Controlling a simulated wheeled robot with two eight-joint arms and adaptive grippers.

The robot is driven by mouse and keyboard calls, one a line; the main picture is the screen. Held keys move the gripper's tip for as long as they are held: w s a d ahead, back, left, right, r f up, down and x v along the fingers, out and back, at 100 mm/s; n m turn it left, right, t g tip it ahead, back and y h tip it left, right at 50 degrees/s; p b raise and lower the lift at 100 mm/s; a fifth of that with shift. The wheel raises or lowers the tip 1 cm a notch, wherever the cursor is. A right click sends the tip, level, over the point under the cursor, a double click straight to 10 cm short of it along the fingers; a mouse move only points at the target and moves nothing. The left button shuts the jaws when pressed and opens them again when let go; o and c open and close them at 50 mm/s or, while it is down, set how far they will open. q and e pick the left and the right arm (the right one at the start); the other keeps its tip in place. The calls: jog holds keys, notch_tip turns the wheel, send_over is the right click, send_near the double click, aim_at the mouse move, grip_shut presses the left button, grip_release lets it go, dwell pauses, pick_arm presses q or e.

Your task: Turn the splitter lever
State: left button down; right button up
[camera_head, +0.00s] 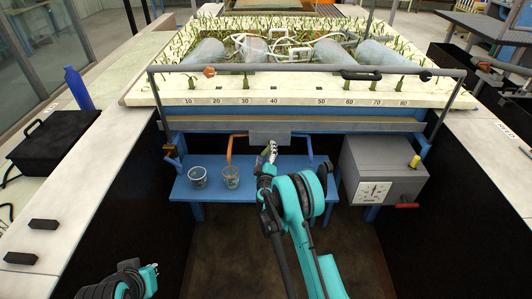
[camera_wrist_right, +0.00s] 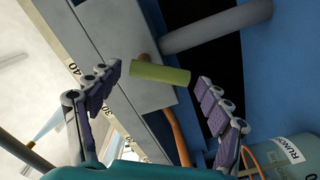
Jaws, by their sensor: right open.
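In the right wrist view, the yellow-green lever handle (camera_wrist_right: 160,74) crosses the gap between the fingers of my right gripper (camera_wrist_right: 165,95). The fingers are open on either side of it, and I see no contact. The handle stands before a grey splitter box (camera_wrist_right: 118,35). In the head view, this box (camera_head: 268,130) hangs below the flume's front edge, with my right gripper (camera_head: 268,157) just before it. The gripper largely hides the handle there. My left gripper (camera_head: 148,277) is low at the left, away from the box; its finger opening is unclear.
Two cups (camera_head: 198,178) stand on the blue bench (camera_head: 215,193), left of my right arm. A grey box (camera_head: 372,160) with a dial, yellow knob and red handle stands at the right. Orange (camera_head: 230,148) and blue pipes flank the splitter box. A rail (camera_head: 300,67) runs above.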

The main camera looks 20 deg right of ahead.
jog(key=shift+x, duration=0.8)
jog(key=c, duration=1.2)
jog(key=shift+o, duration=0.2)
jog(key=shift+n, duration=0.3)
jog(key=n, duration=0.3)
jog(key=shift+s+d+f, duration=0.1)
jog(key=shift+d+f, duration=0.1)
jog(key=shift+d, duration=0.1)
jog(key=shift+d+f+n, duration=0.1)
jog(key=shift+n, duration=0.65)
jog(key=shift+d+n, duration=0.15)
jog(key=shift+n, duration=0.6)
